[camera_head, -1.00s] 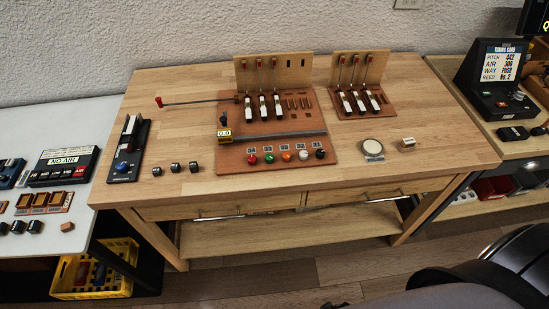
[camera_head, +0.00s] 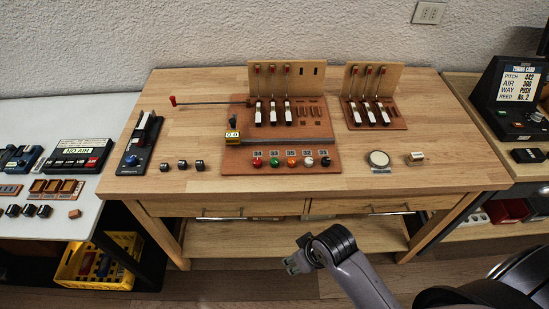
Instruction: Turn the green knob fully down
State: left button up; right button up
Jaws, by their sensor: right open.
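The green knob (camera_head: 274,162) is small and round. It is in the row of coloured knobs along the front of the brown piano action board (camera_head: 300,167), between the red knob (camera_head: 257,163) and the orange knob (camera_head: 291,162). Small number labels stand behind the knobs; how far the green knob is turned is too small to tell. My right gripper (camera_head: 290,267) is open and empty, in front of the workbench and below its top, well apart from the knob. My left gripper is not in view.
The wooden workbench (camera_head: 420,178) has a clear front strip. A round dial (camera_head: 379,159) and a small block (camera_head: 416,157) lie right of the board; three black knobs (camera_head: 182,166) lie left. A white table (camera_head: 100,200) stands at left. Drawers are under the front edge.

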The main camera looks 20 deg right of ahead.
jog(key=w+a+r+n+y, duration=0.2)
jog(key=w+a+r+n, duration=0.2)
jog(key=w+a+r, duration=0.3)
jog(key=n+g+h, duration=0.3)
jog(key=h, duration=0.1)
send_near(275, 160)
notch_tip(275, 160, down, 9)
jog(key=p, duration=0.2)
jog(key=shift+p, duration=0.4)
jog(key=shift+c, duration=0.5)
grip_shut()
